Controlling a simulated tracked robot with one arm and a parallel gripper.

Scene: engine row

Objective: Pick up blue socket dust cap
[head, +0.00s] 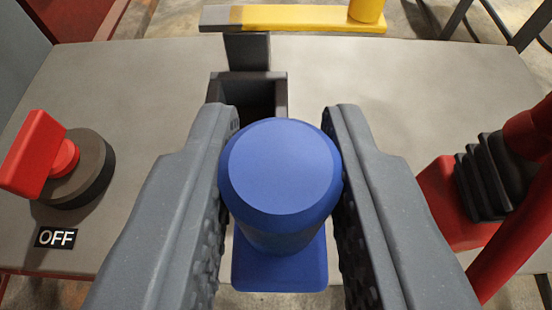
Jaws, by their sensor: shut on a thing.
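The blue socket dust cap (281,170) is in the middle of the head view, with a round top and a wider blue part below it. My gripper (281,150) is shut on it, one grey finger against each side. The lower edge of the cap stands over the grey table top. I cannot tell whether the cap touches the table, since its underside is hidden.
A dark open square holder (248,90) stands just behind the cap. A red switch handle (37,155) on a dark round base is at the left, by an OFF label (56,237). A red lever with a black bellows (488,177) is at the right. A yellow bar (310,18) crosses the back.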

